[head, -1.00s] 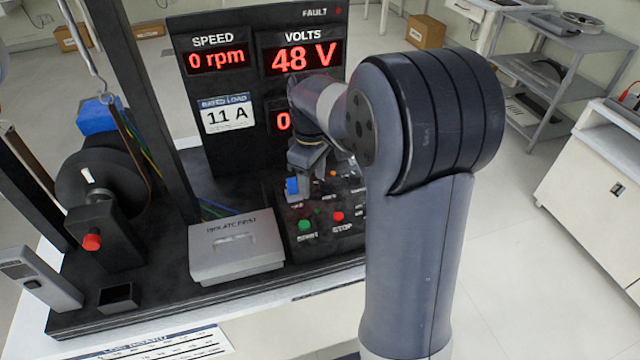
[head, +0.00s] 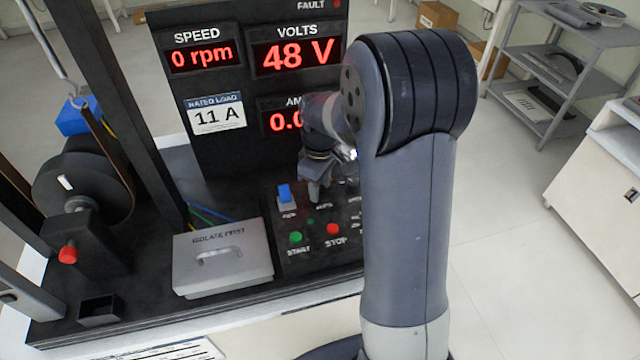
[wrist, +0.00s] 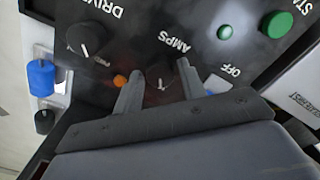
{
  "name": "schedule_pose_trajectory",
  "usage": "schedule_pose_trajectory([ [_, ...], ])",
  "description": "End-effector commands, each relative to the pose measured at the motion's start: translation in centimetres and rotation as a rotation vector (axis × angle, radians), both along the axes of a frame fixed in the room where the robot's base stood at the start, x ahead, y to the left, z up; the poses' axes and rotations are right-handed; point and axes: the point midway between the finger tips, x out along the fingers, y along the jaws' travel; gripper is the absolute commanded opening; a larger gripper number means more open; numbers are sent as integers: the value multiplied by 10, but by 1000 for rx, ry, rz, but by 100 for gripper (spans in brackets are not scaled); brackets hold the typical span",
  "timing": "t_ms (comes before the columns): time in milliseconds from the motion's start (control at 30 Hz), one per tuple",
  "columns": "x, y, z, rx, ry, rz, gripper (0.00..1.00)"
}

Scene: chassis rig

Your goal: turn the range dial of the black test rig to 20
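The black test rig (head: 215,155) fills the left and middle of the head view, with 48 V, 0 rpm and a partly hidden amps readout. My gripper (head: 315,197) is low over its control panel, right of the blue switch (head: 285,193). In the wrist view my gripper (wrist: 159,70) has its two fingers apart, one on each side of the small black dial (wrist: 160,77) by the AMPS label. Its white pointer mark shows; its scale cannot be read. I cannot tell whether the fingers touch it. The dial is hidden in the head view.
Another black dial (wrist: 87,40) sits by the DRIVE label, near an orange lamp (wrist: 121,80). A green START button (head: 295,237) and red STOP button (head: 333,229) are at the panel's front. A grey lidded box (head: 222,262) stands left of the panel.

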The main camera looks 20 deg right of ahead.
Motion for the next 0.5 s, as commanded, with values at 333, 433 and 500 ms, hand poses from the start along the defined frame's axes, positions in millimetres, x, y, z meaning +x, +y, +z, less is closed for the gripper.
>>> schedule_pose_trajectory([
  [333, 0, 0, 0, 0, 0, 0, 10],
  [433, 0, 0, 0, 0, 0, -1, 7],
  [500, 0, 0, 0, 0, 0, -4, 7],
])
